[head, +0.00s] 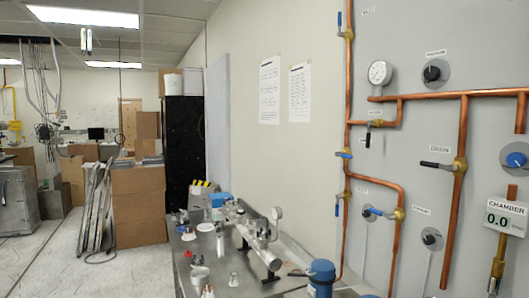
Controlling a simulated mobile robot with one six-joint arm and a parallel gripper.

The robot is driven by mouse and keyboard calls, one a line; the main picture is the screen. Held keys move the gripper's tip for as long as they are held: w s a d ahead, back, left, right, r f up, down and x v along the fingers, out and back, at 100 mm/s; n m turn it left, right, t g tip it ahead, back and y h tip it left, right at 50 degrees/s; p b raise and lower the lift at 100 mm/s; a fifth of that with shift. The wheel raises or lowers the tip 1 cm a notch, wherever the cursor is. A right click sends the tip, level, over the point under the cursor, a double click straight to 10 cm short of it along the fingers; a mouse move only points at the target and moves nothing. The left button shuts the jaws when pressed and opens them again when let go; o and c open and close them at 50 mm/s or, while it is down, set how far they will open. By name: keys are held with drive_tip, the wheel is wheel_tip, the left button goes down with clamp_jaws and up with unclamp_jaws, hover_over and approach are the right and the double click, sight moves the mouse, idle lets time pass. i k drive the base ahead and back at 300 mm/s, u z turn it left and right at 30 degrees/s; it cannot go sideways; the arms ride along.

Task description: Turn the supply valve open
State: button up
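Several lever valves sit on copper pipes on the grey wall panel (405,60) at right. I cannot tell which is the supply valve, since most labels are too small to read. A top valve with a blue lever (342,32) is on the left vertical pipe. Two more blue levers on that pipe are at mid height (343,155) and lower down (338,206). A blue-tipped lever (374,212) points left from a brass valve. Black levers show at centre (366,138) and right (434,164). My gripper is not in view.
A metal bench (235,272) with pipe fittings stands below left. Cardboard boxes (138,205) stand farther left. Floor at lower left is clear.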

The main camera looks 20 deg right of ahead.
sight(336, 154)
drive_tip(key=u, duration=0.05)
drive_tip(key=i, duration=1.3)
drive_tip(key=z, duration=0.5)
drive_tip(key=k, duration=0.9)
drive_tip(key=z, duration=0.15)
drive_tip(key=i, duration=0.95)
drive_tip(key=u, duration=0.1)
